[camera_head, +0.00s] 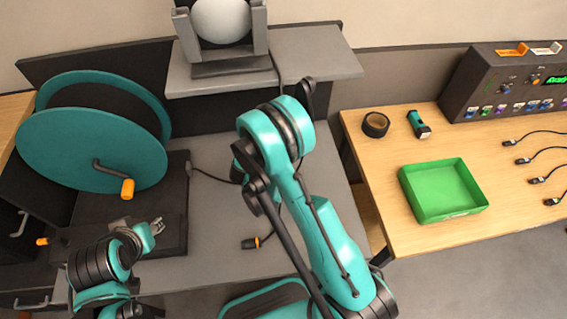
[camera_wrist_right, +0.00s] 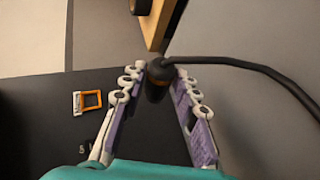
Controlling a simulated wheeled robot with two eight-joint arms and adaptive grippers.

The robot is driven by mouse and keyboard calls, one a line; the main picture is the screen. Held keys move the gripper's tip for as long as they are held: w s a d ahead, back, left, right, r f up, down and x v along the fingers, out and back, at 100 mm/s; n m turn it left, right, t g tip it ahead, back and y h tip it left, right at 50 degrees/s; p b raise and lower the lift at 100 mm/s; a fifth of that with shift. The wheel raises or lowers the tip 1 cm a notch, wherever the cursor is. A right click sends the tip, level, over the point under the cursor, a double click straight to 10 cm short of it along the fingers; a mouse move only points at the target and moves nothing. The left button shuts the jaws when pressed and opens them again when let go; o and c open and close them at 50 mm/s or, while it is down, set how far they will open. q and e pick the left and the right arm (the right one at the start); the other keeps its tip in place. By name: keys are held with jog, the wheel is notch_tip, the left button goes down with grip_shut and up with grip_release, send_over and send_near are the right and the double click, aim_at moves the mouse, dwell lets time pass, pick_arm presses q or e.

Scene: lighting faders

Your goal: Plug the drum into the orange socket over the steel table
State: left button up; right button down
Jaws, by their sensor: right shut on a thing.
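The drum (camera_head: 92,149), a teal cable reel with an orange handle, stands at the left in the head view. A black cable leaves its base and passes behind my right arm. A black plug with an orange band (camera_head: 250,242) shows over the steel table (camera_head: 215,215). In the right wrist view my right gripper (camera_wrist_right: 160,72) is shut on a dark, orange-banded plug (camera_wrist_right: 160,76) with a black cable; my arm hides this gripper in the head view. The orange socket (camera_wrist_right: 90,100) is on a dark panel, left of and apart from the held plug. My left gripper (camera_head: 155,228) is near the drum's base, its fingers too small to judge.
A grey shelf (camera_head: 318,55) with a white-globed device (camera_head: 221,20) is above the steel table. The wooden table (camera_head: 400,215) at right holds a green tray (camera_head: 440,190), black tape (camera_head: 375,124), a teal tool (camera_head: 418,124), a control box (camera_head: 510,85) and several cable ends.

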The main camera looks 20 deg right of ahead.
jog(key=w+d+r+g+h+p, duration=0.1)
jog(key=w+d+r+h, duration=0.4)
jog(key=w+d+r, duration=0.3)
jog(key=shift+w+r+g+p, duration=0.35)
jog(key=shift+w+r, duration=0.45)
jog(key=shift+w, duration=0.7)
jog(key=shift+b, duration=0.35)
jog(key=shift+w+d+b, duration=0.25)
jog(key=shift+w+b, duration=0.35)
jog(key=shift+w, duration=0.35)
dwell(1.1)
jog(key=shift+w+r, duration=0.15)
dwell(0.6)
jog(key=c, duration=1.1)
grip_release()
jog(key=shift+o, duration=0.2)
jog(key=shift+w+d, duration=0.1)
